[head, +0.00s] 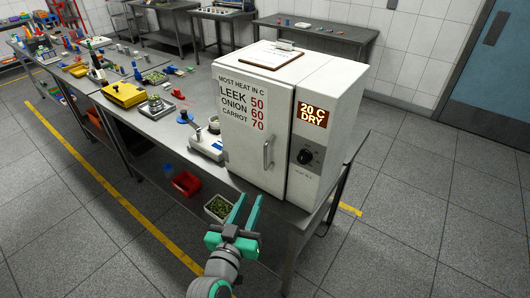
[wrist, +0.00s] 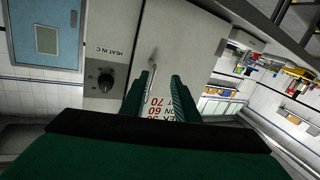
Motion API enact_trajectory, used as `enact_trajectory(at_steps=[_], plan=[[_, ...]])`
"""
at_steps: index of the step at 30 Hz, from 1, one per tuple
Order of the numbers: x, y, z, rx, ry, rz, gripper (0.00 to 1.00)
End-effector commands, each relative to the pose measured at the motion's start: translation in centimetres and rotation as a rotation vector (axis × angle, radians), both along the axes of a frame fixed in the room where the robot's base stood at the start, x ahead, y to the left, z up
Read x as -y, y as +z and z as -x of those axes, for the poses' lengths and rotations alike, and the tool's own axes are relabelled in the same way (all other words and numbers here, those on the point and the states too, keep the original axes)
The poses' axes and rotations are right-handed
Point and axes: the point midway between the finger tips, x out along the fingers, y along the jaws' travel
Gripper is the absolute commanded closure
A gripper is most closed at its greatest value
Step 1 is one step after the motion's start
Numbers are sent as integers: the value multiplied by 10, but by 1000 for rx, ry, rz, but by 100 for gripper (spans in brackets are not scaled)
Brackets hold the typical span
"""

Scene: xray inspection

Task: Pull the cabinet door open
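The white cabinet (head: 338,110) stands on the near end of a steel table. Its door (head: 242,135) looks shut and bears a sign listing leek, onion and carrot. A vertical metal bar handle (head: 268,152) sits at the door's right side. My gripper (head: 248,199) is open and empty, in front of and below the handle in the head view. In the wrist view, the picture is turned over; my two green fingers (wrist: 160,78) point at the door (wrist: 195,45), and the handle (wrist: 153,62) shows between and beyond their tips, nearer the left finger. Contact is not visible.
A dial (head: 305,157) and a "20 C DRY" label are on the panel right of the door. A clipboard (head: 272,55) lies on top. A white-based instrument (head: 207,146) stands close left of the cabinet. A tray of green pieces (head: 218,208) is below. Floor at right is clear.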

Motion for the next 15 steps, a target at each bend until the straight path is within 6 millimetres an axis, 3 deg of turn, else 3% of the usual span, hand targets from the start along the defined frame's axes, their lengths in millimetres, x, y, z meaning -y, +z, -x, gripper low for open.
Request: enact_trajectory(at_steps=[1,6,9,15], plan=[[-3,19,-8,25,-24,-19,72],[-2,61,-20,71,-108,-73,72],[-2,76,-23,88,-137,-96,72],[1,84,-29,97,-160,-112,72]])
